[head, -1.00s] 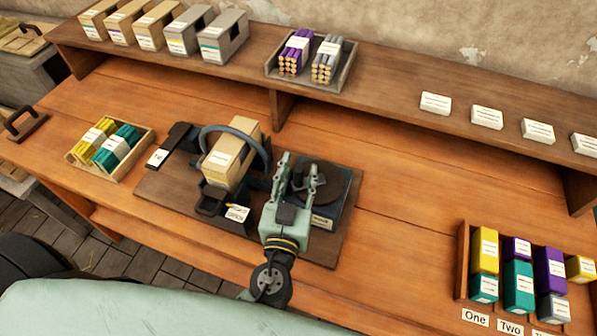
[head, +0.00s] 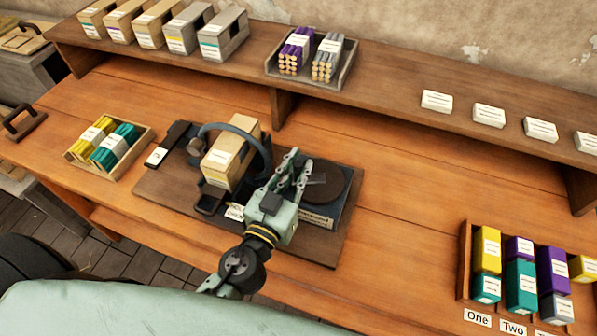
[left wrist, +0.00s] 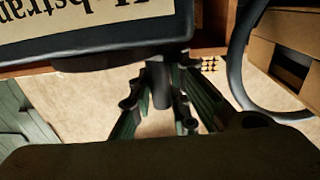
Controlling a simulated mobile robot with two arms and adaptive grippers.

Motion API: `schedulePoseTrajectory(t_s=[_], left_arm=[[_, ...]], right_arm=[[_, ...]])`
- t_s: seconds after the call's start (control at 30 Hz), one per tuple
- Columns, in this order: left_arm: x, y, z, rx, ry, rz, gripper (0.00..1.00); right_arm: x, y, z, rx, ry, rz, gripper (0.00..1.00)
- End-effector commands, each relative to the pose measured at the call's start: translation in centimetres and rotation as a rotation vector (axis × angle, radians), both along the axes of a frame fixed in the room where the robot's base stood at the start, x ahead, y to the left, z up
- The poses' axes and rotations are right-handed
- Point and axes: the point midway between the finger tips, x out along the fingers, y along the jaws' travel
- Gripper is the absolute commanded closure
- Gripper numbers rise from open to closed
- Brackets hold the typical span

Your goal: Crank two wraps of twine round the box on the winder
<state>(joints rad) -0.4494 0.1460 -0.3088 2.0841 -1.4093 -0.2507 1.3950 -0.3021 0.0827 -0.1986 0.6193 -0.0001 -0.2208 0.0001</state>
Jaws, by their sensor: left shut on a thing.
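The tan box (head: 226,163) with a white label sits upright on the winder, inside its dark upright ring (head: 208,130). To its right is the winder's dark round turntable-like crank disc (head: 340,188) on a labelled block (head: 318,217). My left gripper (head: 303,172) is over the left side of this disc. In the left wrist view a dark upright crank handle (left wrist: 161,88) stands between its fingers, and the gripper is shut on it. I cannot make out twine on the box. My right gripper is not in view.
A tray of yellow and teal bundles (head: 85,158) stands left of the winder board (head: 160,190). A shelf (head: 400,125) with boxes, a bundle tray and white cards runs along the back. A rack of coloured boxes (head: 465,250) stands at right. The bench between is clear.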

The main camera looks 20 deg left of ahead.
Motion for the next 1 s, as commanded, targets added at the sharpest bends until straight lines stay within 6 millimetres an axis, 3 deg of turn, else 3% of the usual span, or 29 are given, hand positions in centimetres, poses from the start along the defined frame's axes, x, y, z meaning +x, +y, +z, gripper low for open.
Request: schedulePoseTrajectory(t_s=[0.3, 0.67, 0.7, 0.9, 1.0], left_arm=[[0.69, 0.27, -0.05, 0.002, 0.002, -0.170, 1.00], [0.76, 0.27, -0.04, -0.001, 0.000, -0.186, 1.00], [0.76, 0.27, -0.04, -0.001, 0.000, -0.186, 0.83], [0.77, 0.27, -0.01, -0.001, -0.001, -0.185, 0.66], [0.77, 0.27, 0.02, -0.001, -0.001, -0.185, 0.64]], right_arm=[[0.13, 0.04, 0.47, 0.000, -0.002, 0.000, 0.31], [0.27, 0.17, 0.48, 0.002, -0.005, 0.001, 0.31], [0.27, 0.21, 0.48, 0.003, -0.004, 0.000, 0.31], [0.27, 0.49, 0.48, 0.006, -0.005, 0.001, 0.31], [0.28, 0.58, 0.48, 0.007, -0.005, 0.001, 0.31]])
